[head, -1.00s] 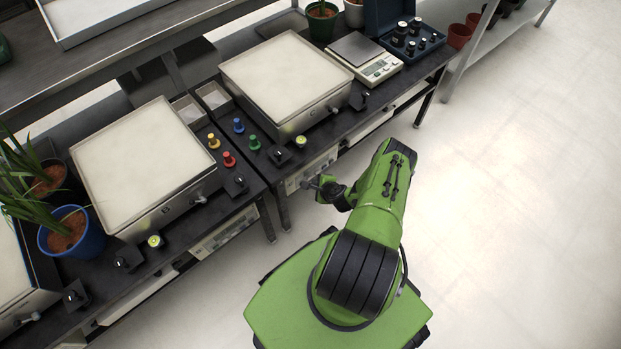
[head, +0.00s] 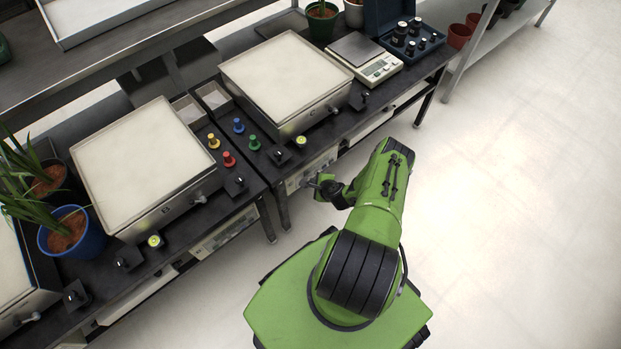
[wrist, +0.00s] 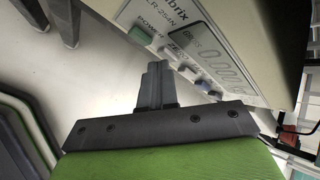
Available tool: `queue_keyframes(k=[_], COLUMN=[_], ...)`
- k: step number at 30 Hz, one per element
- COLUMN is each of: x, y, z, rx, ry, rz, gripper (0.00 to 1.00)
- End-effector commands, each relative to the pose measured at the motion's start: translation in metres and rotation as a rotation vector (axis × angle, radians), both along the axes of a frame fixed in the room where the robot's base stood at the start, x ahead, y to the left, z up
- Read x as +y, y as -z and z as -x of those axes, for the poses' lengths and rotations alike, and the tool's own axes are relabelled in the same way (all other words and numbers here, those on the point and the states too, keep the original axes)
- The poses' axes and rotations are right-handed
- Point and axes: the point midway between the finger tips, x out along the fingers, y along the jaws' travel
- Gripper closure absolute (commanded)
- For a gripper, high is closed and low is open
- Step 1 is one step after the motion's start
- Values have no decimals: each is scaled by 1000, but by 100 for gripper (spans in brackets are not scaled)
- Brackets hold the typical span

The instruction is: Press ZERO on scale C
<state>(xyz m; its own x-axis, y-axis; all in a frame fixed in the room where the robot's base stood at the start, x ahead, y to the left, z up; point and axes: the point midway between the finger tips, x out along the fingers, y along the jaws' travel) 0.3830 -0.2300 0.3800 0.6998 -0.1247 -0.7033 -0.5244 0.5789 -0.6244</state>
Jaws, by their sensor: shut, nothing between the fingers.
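A scale's front panel (wrist: 205,30) fills the upper right of the wrist view, with a lit display (wrist: 222,62). In the head view this panel (head: 322,163) hangs under the bench's front edge.
Above the panel, the bench carries a large flat weighing plate (head: 285,75), a round yellow-green button (head: 301,141) and black knobs. A second plate (head: 142,162) and another hanging panel (head: 225,232) are to the left. A small scale (head: 375,63) stands farther back. The floor on the right is clear.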

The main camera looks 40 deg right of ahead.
Motion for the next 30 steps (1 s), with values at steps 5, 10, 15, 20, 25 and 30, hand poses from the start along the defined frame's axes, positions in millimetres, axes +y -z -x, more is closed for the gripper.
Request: queue_keyframes(k=[5, 10, 15, 20, 25, 30], x=[0, 0, 0, 0, 0, -1], y=[-1, -1, -1, 0, -1, -1], z=[2, 12, 17, 17, 29, 45], rx=[-2, -1, -1, -1, 1, 1], ry=[0, 1, -1, 0, 0, 1], rz=[-1, -2, -2, -1, -2, -2], gripper=[100, 100, 100, 100, 100, 100])
